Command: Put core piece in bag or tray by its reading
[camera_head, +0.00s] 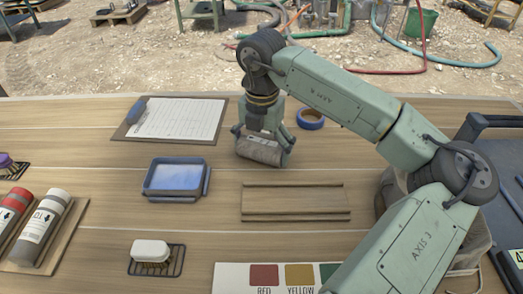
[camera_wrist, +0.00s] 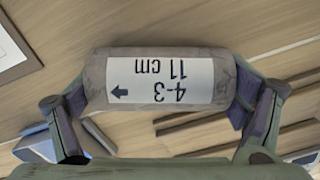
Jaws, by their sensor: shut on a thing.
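My gripper (camera_head: 264,152) is shut on a grey-brown cylindrical core piece (camera_head: 256,149), held sideways over the back middle of the table. In the wrist view the core piece (camera_wrist: 225,78) lies between both fingers, with a white label reading "4-3", "11 cm" and an arrow, upside down. A beige cloth bag (camera_head: 383,197) stands at the right, mostly hidden behind my arm. A wooden tray with raised rails (camera_head: 295,214) lies empty at the centre. A small blue tray (camera_head: 149,189) with a pale blue inside sits to its left.
A clipboard (camera_head: 180,119) and blue tape roll (camera_head: 310,119) lie at the back. A brush (camera_head: 151,251) on a wire rack and a red, yellow and green card (camera_head: 240,277) are in front. A dark case is at the right edge.

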